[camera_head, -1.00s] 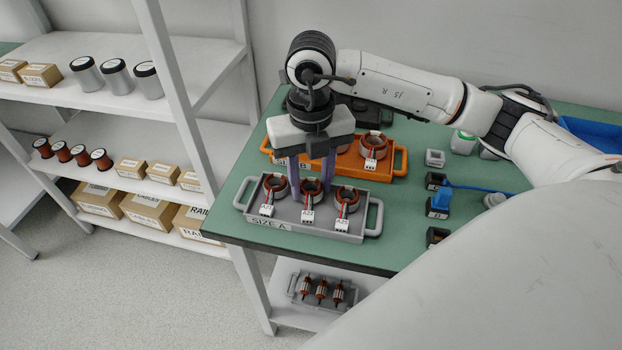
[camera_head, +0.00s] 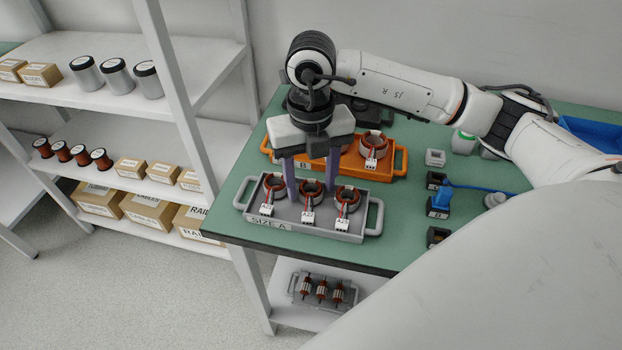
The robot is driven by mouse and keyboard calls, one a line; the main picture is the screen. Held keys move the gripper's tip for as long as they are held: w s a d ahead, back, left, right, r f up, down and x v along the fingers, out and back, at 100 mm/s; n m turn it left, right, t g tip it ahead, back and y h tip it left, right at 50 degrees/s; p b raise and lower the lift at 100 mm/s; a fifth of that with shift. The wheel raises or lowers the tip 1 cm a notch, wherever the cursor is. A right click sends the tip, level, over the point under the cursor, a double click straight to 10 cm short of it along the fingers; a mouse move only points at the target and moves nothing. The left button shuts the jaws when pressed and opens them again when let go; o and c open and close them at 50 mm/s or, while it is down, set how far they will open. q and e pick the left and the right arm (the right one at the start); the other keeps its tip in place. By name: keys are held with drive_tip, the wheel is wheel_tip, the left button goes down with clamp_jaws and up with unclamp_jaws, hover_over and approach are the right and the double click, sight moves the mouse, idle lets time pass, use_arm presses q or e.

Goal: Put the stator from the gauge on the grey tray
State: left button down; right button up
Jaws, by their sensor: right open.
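The grey tray (camera_head: 312,224), labelled SIZE A, lies near the front edge of the green table and holds three tagged copper-wound stators in a row. They are the left stator (camera_head: 274,187), the middle stator (camera_head: 311,190) and the right stator (camera_head: 347,199). My right gripper (camera_head: 312,188) points down over the tray, open, with its purple fingers on either side of the middle stator. Contact between fingers and stator cannot be made out. I cannot identify the gauge for certain; a dark device (camera_head: 374,113) stands partly hidden behind my arm. My left gripper is not in view.
An orange tray (camera_head: 393,158) with a stator (camera_head: 374,146) lies just behind the grey tray, partly hidden by my gripper. A small white box (camera_head: 435,157) and dark blocks, one with a blue plug (camera_head: 441,199), stand to the right. Shelves (camera_head: 150,140) are at left.

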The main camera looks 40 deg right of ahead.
drive_tip(key=shift+r+p, duration=1.8)
drive_tip(key=shift+r, duration=0.75)
drive_tip(key=o, duration=0.6)
drive_tip(key=shift+c, duration=0.2)
wheel_tip(320, 180, up, 10)
drive_tip(key=shift+a, duration=0.1)
